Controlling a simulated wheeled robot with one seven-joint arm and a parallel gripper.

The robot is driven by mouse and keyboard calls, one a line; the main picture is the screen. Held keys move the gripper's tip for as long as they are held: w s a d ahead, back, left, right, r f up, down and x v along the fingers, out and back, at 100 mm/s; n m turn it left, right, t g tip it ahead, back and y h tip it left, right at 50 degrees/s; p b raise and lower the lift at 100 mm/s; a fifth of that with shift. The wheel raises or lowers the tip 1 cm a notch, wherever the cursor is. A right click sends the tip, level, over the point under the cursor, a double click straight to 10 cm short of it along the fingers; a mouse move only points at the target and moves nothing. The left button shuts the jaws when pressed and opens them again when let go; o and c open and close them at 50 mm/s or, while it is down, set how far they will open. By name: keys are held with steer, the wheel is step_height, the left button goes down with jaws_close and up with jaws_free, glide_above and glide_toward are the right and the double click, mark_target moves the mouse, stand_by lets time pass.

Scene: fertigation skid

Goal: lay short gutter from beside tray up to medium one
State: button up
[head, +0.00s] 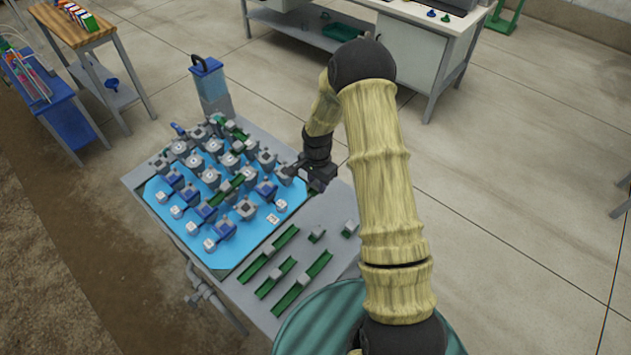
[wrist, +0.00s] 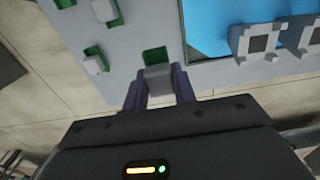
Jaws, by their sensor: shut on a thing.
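My gripper (wrist: 160,90) is shut on the grey block of a short green gutter (wrist: 154,56), close beside the tray's edge. Whether the gutter touches the bench or hangs just above it, I cannot tell. The tray also shows in the wrist view (wrist: 205,28). Green gutters (head: 226,188) lie among the grey and blue units in the tray; which is the medium one I cannot tell.
Two other short gutters (head: 317,235) (head: 349,229) and several longer gutters (head: 315,268) lie on the grey bench at the tray's front right. Grey posts and blue units crowd the tray. A clear blue-topped tank (head: 210,85) stands at the back.

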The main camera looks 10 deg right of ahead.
steer(key=s+r+n, duration=0.2)
steer(key=s+n, duration=0.4)
steer(key=n, duration=0.4)
steer(key=shift+n, duration=0.4)
steer(key=shift+f, duration=0.1)
